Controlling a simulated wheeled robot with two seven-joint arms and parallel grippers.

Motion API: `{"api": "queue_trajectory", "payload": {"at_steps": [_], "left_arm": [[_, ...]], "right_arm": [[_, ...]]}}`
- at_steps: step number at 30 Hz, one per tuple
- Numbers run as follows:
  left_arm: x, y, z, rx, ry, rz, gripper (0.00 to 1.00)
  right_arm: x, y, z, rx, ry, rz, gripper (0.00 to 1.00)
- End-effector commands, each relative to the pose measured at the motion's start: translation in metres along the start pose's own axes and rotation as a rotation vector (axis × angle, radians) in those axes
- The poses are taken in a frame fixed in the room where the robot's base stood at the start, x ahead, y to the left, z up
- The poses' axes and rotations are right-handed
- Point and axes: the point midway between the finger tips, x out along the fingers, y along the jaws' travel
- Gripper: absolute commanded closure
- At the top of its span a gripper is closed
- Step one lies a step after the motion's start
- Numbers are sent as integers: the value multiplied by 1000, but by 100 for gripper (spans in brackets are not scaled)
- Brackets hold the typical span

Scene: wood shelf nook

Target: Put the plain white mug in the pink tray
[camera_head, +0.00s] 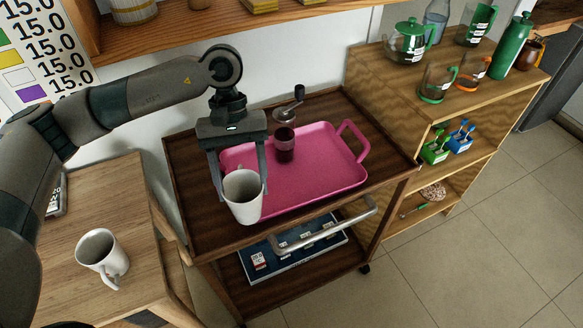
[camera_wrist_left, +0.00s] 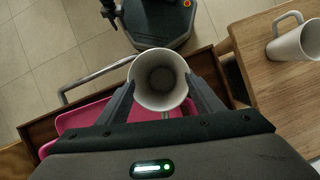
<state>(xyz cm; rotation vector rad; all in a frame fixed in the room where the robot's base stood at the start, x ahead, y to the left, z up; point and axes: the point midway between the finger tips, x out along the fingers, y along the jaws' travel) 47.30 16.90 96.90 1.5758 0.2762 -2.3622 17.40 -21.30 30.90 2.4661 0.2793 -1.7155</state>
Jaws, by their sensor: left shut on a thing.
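My left gripper (camera_head: 240,187) is shut on a white mug (camera_head: 243,203), one finger on each side of it. In the head view the mug overlaps the left front corner of the pink tray (camera_head: 320,180); its height above the tray is hard to tell. The left wrist view shows the mug's open, empty mouth (camera_wrist_left: 159,80) between the fingers, with the pink tray (camera_wrist_left: 70,122) partly behind. No print shows on either mug from here. My right gripper is in neither view.
The tray lies on a dark wooden cart (camera_head: 190,205) with a front handle (camera_head: 325,232). A coffee grinder (camera_head: 285,142) with a crank stands at the tray's back. A wooden shelf unit (camera_head: 395,85) with glassware stands right. The tray's right half is clear.

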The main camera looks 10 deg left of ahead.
Motion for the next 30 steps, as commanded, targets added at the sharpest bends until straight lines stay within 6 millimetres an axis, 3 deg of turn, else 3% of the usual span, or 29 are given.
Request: {"api": "queue_trajectory", "payload": {"at_steps": [15,24,30], "left_arm": [[-28,79,5,-849,-3,360,91],[-50,107,6,-1328,-2,559,91],[-60,114,3,-1553,-1,649,91]], "right_arm": [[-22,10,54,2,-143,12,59],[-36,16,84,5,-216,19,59],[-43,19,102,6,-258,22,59]]}}
